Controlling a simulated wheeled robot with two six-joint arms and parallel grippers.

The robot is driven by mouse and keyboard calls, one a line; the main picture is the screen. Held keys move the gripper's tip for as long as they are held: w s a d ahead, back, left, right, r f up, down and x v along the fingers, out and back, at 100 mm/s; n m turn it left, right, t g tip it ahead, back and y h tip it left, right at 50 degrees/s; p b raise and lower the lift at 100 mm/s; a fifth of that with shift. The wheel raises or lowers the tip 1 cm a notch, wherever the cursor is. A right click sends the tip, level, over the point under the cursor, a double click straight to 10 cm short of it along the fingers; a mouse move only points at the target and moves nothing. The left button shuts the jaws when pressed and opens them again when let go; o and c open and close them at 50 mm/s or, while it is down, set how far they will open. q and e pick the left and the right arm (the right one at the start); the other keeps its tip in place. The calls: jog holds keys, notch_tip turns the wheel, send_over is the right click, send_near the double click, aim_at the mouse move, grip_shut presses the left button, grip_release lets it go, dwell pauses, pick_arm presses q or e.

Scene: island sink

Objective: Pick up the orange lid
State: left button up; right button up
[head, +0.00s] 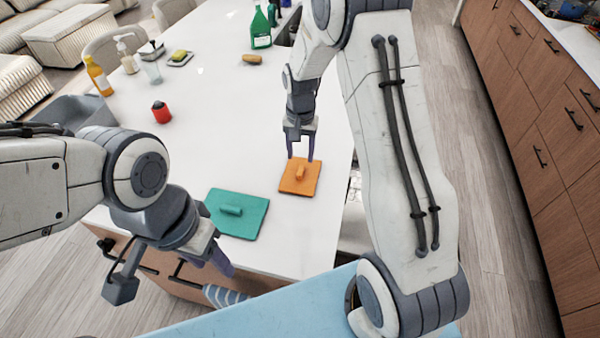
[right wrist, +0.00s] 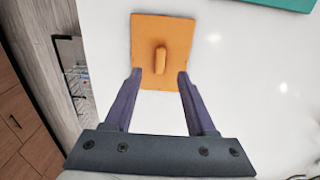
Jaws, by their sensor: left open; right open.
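The orange lid (head: 288,183) is a flat square with a raised handle, lying on the white counter near its right edge. It also shows in the right wrist view (right wrist: 180,35), with its handle upright in the picture. My right gripper (head: 301,157) is open over the lid. In the right wrist view its two fingertips (right wrist: 159,75) are on either side of the handle, with gaps to both sides; I cannot tell their exact height. My left gripper (head: 180,275) is at the counter's front edge, away from the orange lid, and its fingertips are partly hidden.
A teal lid (head: 250,221) with a handle lies left of the orange lid. The middle of the counter is clear.

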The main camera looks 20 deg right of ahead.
aim_at(301, 170)
jog(key=shift+f, duration=0.75)
notch_tip(301, 170, down, 5)
jog(key=p, duration=0.2)
jog(key=shift+w+d+r+p, duration=0.1)
jog(key=shift+r+p, duration=0.1)
jog(key=shift+p, duration=0.1)
jog(key=shift+f, duration=0.3)
grip_shut()
